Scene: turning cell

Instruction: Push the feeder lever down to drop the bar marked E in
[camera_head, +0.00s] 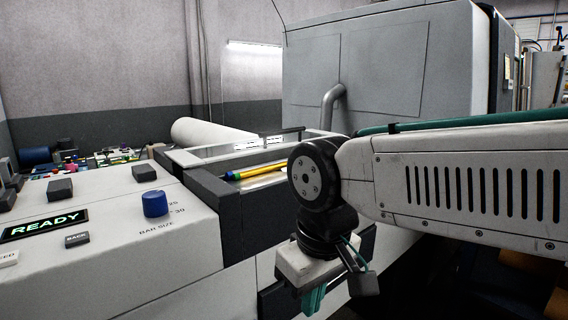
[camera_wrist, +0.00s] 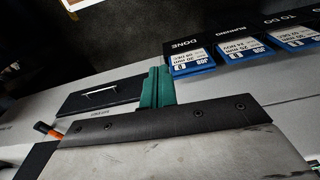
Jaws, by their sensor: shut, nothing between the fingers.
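The bar feeder (camera_head: 212,195) stands in the middle of the head view, with a dark end wall and an open top. A yellow bar (camera_head: 258,171) with a blue part lies in it; no letter E is readable. My gripper (camera_head: 313,299) points down in front of the feeder's right side, its teal fingers together and empty. In the wrist view its shut fingers (camera_wrist: 154,87) point at a grey front. An orange-and-black handle (camera_wrist: 47,131) shows at the left there; I cannot tell if it is the feeder lever. The lever is not clearly seen in the head view.
A control panel (camera_head: 120,240) with a READY display (camera_head: 44,225) and a blue bar-size knob (camera_head: 155,203) is at left. A large grey machine (camera_head: 390,60) stands behind. In the wrist view, blue job cards (camera_wrist: 192,62) sit in labelled holders beside a black drawer (camera_wrist: 85,102).

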